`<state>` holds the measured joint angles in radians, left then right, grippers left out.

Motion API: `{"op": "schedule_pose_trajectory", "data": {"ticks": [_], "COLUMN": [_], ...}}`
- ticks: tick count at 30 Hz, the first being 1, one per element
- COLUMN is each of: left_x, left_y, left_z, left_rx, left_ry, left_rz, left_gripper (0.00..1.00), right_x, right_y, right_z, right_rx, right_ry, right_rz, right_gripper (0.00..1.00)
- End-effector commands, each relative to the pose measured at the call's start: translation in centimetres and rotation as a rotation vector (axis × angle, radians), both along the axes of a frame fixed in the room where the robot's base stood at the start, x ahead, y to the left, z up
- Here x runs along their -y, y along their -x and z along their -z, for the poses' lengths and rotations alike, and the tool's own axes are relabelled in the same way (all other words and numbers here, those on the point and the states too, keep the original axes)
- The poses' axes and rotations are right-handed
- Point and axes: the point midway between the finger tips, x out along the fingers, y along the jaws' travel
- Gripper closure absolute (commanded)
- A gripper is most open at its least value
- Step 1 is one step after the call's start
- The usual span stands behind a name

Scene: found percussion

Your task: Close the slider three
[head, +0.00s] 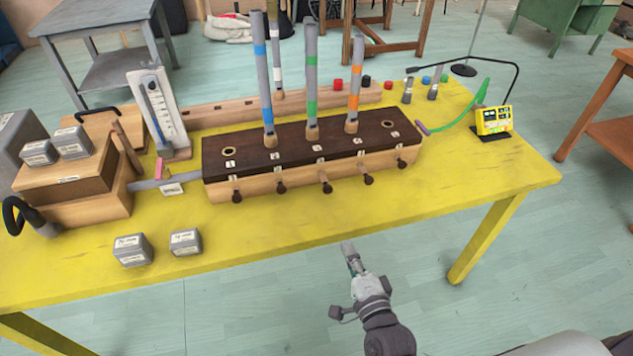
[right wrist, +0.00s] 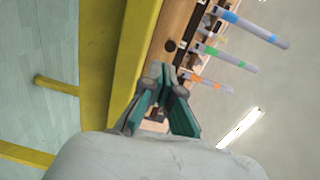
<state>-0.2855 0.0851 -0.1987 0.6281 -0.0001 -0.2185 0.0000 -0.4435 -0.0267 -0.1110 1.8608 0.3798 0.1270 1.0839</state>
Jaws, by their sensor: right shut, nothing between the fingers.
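The wooden box (head: 226,191) with a dark top stands on the yellow table. A row of several dark slider knobs sticks out of its front. The middle knob, slider three (head: 327,188), points out toward me below the green-banded pipe (head: 311,85). How far it stands out compared with the others is hard to tell. My right gripper (head: 348,246) is shut and empty, in front of the table edge, apart from the knobs and below them in the picture. In the right wrist view its fingers (right wrist: 165,82) point toward the box front. My left gripper is not in view.
Blue-banded (head: 262,85) and orange-banded (head: 354,90) pipes stand on the box. Two grey weights (head: 132,250) sit on the table's front left. A bellows box (head: 75,195) stands left. A yellow meter (head: 493,121) is at right. The table front right is clear.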

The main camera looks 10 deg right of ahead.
Motion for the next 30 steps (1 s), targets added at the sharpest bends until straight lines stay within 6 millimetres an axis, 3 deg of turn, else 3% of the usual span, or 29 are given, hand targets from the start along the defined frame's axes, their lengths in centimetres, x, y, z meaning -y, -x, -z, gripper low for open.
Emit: {"op": "schedule_pose_trajectory", "data": {"ticks": [5,13,21,30], "left_x": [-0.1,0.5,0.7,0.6], "left_y": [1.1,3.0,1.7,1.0], "left_z": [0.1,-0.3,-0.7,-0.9], "left_rx": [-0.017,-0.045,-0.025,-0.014], "left_ry": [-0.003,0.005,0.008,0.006], "left_rz": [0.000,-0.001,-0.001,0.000], "left_gripper": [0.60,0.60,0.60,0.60], "right_x": [0.3,0.1,-0.1,-0.2], "right_y": [-0.8,-5.8,-11.3,-14.0], "right_z": [-1.7,-1.8,-1.7,-1.5], "right_rx": [0.038,0.037,0.036,0.033], "right_ry": [-0.046,-0.045,-0.042,-0.042], "right_rz": [0.013,0.012,0.012,0.011], "right_gripper": [1.00,1.00,1.00,1.00]}}
